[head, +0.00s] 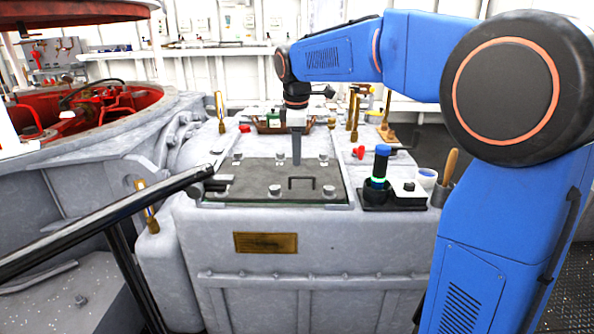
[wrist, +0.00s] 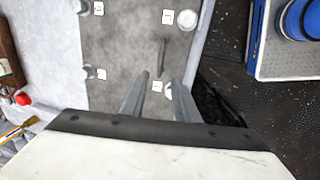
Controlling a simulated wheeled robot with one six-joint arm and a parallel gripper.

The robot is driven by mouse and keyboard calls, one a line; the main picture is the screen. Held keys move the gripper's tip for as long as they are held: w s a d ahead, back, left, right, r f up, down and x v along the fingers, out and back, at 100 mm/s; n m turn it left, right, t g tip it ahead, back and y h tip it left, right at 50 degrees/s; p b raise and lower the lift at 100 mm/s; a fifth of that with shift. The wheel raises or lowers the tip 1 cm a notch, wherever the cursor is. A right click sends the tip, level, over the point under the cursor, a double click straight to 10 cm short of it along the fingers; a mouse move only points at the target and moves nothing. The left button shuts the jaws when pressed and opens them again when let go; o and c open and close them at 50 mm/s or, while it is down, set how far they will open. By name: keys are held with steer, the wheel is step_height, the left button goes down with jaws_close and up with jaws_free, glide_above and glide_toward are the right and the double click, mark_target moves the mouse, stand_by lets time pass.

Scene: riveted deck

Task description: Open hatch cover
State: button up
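The hatch cover (head: 240,182) is a dark grey flat plate on top of the pale grey housing, with several round bolt heads along its edges. It lies flat; it also shows in the wrist view (wrist: 125,45). A thin dark handle (head: 302,179) stands on its front right part, and it shows in the wrist view (wrist: 163,55) as a narrow bar. My gripper (head: 296,163) points down above the cover, behind the handle in the head view. In the wrist view its two fingers (wrist: 160,78) are apart with nothing held, and the handle lies just beyond the fingertips.
Small numbered labels (wrist: 168,16) sit beside the bolts. A blue-topped device (head: 381,165) and a cup with a wooden-handled tool (head: 445,180) stand right of the cover. A black rail (head: 120,212) crosses at left. Brass levers (head: 353,115) stand behind.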

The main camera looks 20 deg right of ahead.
glide_above(297, 190)
step_height(297, 190, down, 7)
steer(key=shift+r, duration=0.1)
stand_by(0.3)
jaws_close()
